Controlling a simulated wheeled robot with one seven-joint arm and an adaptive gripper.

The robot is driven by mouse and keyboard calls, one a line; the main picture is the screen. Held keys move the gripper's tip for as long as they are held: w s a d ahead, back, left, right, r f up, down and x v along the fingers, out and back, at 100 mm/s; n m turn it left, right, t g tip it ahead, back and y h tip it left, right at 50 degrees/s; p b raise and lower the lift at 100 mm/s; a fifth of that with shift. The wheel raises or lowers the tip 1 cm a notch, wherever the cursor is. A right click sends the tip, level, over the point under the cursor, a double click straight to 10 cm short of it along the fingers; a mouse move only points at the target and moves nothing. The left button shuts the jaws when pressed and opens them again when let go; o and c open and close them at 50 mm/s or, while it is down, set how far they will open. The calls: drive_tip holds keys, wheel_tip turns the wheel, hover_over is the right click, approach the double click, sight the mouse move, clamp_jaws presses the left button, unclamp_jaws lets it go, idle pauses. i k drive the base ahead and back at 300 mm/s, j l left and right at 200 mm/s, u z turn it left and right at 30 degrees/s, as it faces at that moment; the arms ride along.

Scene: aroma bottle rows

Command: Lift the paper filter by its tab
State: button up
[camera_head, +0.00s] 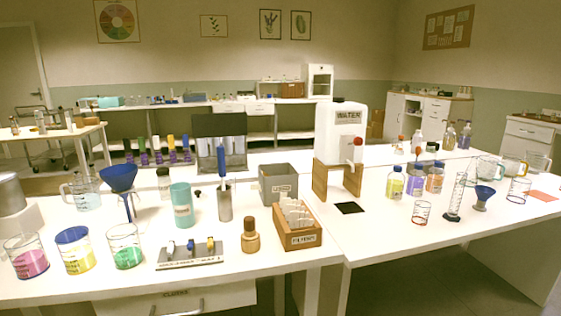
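A wooden box (284,242) with a small white label on its front stands near the front edge of the left table. Several whitish pieces (296,214) stand up in it; they are too small to tell whether they are paper filters. A large blue funnel (118,177) sits in a stand at the left, and a small blue funnel (485,192) stands on the right table. I cannot make out a paper filter or its tab in either funnel. My gripper is not in view.
Beakers with pink (29,259), yellow (76,254) and green (126,250) liquid stand at the front left. A grey rack (190,258), an amber bottle (250,238) and a grey box (278,184) flank the wooden box. A white water dispenser (340,125) stands behind.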

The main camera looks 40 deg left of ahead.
sight(293, 223)
drive_tip(key=u, duration=1.85)
drive_tip(key=z, duration=0.75)
drive_tip(key=i+l+u, duration=0.1)
drive_tip(key=i+l, duration=1.05)
